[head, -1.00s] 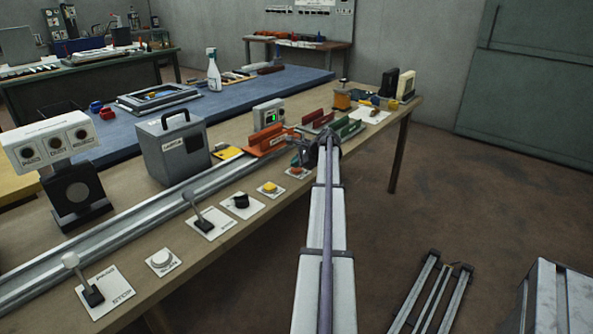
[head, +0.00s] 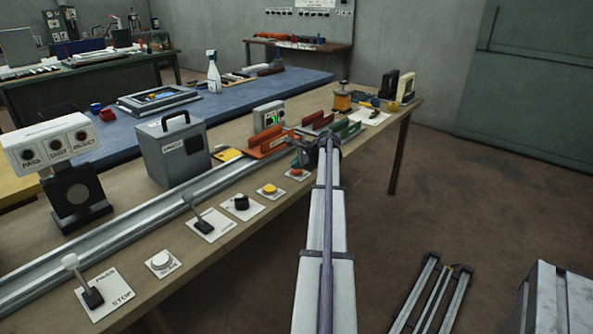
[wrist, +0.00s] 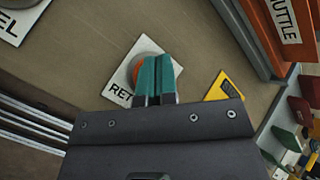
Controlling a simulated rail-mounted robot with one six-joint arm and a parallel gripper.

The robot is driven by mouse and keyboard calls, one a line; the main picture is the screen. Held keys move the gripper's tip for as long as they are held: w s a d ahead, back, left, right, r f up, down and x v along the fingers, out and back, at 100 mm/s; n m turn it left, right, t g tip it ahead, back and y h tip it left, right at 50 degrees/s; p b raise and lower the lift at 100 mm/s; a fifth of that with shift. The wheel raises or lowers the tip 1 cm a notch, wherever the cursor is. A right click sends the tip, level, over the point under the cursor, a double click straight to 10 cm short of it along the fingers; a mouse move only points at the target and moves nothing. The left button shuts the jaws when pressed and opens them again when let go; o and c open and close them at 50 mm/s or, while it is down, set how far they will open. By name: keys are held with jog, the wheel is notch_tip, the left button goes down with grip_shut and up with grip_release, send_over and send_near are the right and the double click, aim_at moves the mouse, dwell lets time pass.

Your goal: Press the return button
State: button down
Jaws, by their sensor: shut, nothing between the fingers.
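The return button is an orange-red cap on a white plate (wrist: 118,92) whose lettering shows only as "RET" in the wrist view. The cap (wrist: 137,74) is partly hidden behind my gripper (wrist: 156,62), whose two teal fingers are closed together with nothing between them. The fingertips overlap the button in this view; I cannot tell whether they touch it. In the head view the same button (head: 296,173) sits near the table's front edge, and my gripper (head: 299,160) is right at it, small and dark.
An orange shuttle block (head: 268,142) and a green one (head: 342,136) stand close behind. A yellow button (head: 269,190), a black knob (head: 241,202) and a lever (head: 200,217) line the front edge to the left. A yellow tag (wrist: 224,87) lies beside the button.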

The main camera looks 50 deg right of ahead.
aim_at(297, 171)
jog(key=shift+r, duration=0.5)
notch_tip(297, 171, up, 5)
jog(key=p, duration=0.5)
jog(key=shift+r+p, duration=0.1)
jog(key=shift+p, duration=0.25)
